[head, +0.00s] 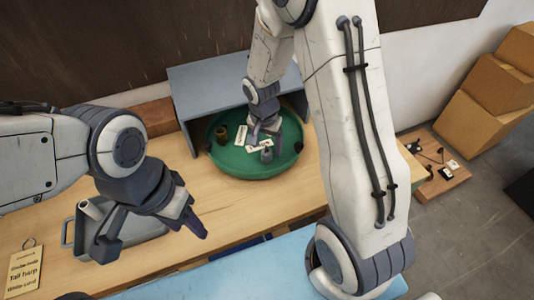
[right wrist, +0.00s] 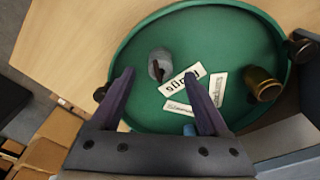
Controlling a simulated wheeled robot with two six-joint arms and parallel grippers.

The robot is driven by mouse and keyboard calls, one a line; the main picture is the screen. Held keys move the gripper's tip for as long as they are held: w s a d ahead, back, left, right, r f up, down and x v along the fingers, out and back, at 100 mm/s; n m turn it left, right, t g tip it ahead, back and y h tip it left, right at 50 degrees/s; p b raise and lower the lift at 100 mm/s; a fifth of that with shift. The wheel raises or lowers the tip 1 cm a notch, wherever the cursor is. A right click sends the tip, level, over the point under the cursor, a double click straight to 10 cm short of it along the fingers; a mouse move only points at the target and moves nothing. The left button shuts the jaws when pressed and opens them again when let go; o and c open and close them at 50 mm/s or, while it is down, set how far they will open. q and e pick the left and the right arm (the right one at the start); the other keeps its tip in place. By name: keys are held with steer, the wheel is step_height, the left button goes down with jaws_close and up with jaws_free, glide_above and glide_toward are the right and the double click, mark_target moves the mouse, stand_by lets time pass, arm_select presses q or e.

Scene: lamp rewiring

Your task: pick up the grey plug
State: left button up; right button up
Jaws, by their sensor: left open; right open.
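The grey plug (head: 267,155) lies in the round green tray (head: 235,168), near its front right in the head view. In the right wrist view the plug (right wrist: 156,64) is a short grey cylinder with a dark part, just beyond and between my fingertips. My right gripper (head: 263,133) is open above the tray, pointing down, and does not hold the plug. Its two fingers frame white labels in the right wrist view (right wrist: 165,74). My left gripper (head: 150,236) is open and empty over the left part of the table, by a grey tray.
A brass cylinder (right wrist: 262,85) and white labels (right wrist: 218,86) lie in the green tray. A grey shelf (head: 225,82) overhangs its back. The grey tray (head: 140,236) holds a pale cylinder (head: 90,208). A yellow tag (head: 22,272) lies front left. Boxes (head: 490,85) stand right.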

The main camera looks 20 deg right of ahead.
mark_target(267, 151)
step_height(267, 151, down, 4)
steer(key=shift+w+d, duration=0.1)
steer(key=shift+w, duration=0.05)
jaws_close()
steer(key=shift+r, duration=0.1)
